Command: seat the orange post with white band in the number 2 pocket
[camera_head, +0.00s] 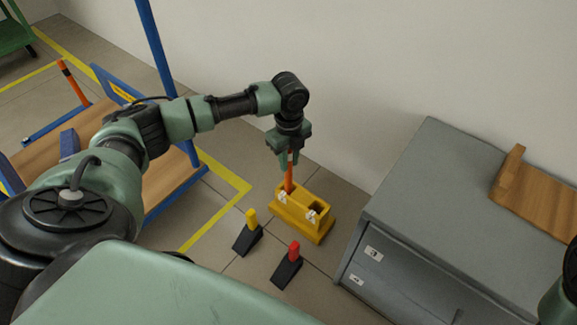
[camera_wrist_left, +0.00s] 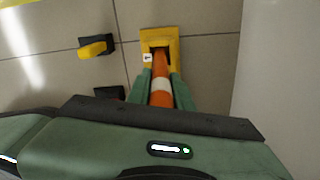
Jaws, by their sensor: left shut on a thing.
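My left gripper (camera_head: 290,163) is shut on the orange post (camera_head: 289,180), which is upright above the yellow block (camera_head: 318,232). A white band shows on the post (camera_wrist_left: 161,86) between the fingers (camera_wrist_left: 161,92) in the left wrist view. The block has two pockets with white labels on its front; the labels are too small to read surely. The post's lower end is at the left pocket in the head view. In the left wrist view the lower end overlaps a dark pocket opening (camera_wrist_left: 153,46); how deep it sits I cannot tell. My right gripper is out of view.
Two dark wedges stand before the block, one with a yellow post (camera_head: 251,217), one with a red post (camera_head: 294,250). A grey cabinet (camera_head: 440,190) is to the right. A blue cart with a wooden deck (camera_head: 176,190) is at the left. A wall is behind.

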